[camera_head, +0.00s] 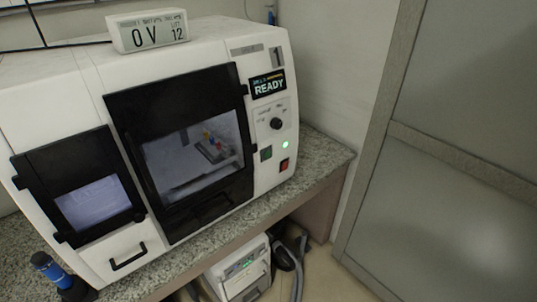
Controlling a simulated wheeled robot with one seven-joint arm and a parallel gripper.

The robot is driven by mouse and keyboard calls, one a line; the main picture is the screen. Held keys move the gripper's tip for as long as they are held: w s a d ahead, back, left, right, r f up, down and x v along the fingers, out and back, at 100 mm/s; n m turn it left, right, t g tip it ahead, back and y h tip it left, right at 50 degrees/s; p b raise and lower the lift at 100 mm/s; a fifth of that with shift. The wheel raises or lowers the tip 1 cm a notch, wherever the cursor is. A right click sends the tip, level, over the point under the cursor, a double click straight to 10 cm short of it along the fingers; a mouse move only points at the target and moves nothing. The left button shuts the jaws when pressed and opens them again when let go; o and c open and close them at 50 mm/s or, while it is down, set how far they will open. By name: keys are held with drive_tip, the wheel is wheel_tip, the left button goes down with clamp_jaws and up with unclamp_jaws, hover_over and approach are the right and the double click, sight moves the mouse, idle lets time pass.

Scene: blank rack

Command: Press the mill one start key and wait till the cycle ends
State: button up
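The mill (65,100) is a white machine on a speckled counter. Its black-framed door (160,90) looks shut, and small red, yellow and blue pieces show dimly through the window. A small screen (268,85) on its right-hand panel reads READY. Below it are a black knob (277,124), a lit pale green lamp (285,144), a dark green square key (266,153) and a red switch (284,164). I cannot read any label that marks the start key. My gripper is not in view.
A white display box (149,31) reading "0V 12" sits on top of the mill. A blue and black cylinder (48,269) stands at lower left. A white unit (240,272) and a grey hose (300,262) are under the counter (325,158). A grey framed panel (450,200) stands right.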

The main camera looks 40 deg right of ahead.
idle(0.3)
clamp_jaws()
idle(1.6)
